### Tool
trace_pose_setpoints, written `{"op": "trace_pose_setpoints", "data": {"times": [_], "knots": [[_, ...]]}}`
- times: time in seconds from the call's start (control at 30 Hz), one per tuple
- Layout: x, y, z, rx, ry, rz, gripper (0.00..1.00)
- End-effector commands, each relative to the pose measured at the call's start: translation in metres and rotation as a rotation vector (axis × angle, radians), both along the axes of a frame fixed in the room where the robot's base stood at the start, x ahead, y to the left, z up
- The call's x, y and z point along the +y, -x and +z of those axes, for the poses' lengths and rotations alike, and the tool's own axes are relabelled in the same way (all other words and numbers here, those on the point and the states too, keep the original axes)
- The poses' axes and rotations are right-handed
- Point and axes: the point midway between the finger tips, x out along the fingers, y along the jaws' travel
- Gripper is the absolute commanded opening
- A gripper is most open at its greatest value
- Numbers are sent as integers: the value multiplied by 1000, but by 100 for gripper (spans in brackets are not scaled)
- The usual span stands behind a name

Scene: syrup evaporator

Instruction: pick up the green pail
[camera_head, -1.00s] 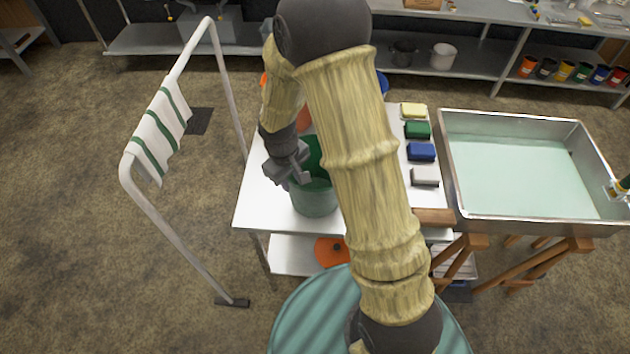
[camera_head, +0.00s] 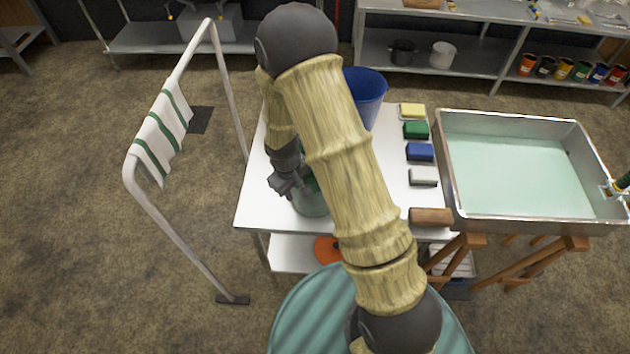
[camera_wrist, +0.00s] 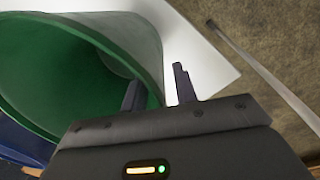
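The green pail (camera_head: 311,203) stands on the white table (camera_head: 262,205), partly hidden behind my arm in the head view. In the wrist view the green pail (camera_wrist: 95,60) fills the upper left, with its open mouth and inner wall showing. My gripper (camera_head: 284,188) is at the pail's left side, near its rim. In the wrist view my gripper (camera_wrist: 158,88) has its fingers apart. One finger overlaps the pail's inner wall and the other is outside over the table, with the rim between them. Contact cannot be told.
A blue pail (camera_head: 368,90) stands behind, partly hidden by my arm. Sponges, including a green one (camera_head: 416,130), line the table's right side, beside a steel pan (camera_head: 446,190). A white rail frame (camera_head: 165,245) with a striped towel (camera_head: 158,135) stands left.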

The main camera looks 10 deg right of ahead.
Motion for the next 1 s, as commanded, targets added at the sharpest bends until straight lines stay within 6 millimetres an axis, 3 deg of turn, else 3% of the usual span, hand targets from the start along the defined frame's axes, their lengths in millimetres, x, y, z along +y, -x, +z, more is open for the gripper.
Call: {"op": "trace_pose_setpoints", "data": {"times": [0.47, 0.63, 1.0], "knots": [[0, 0, 0, -1, -1, 0, 29], [0, 0, 0, -1, -1, 0, 0], [0, 0, 0, -1, -1, 0, 0]]}}
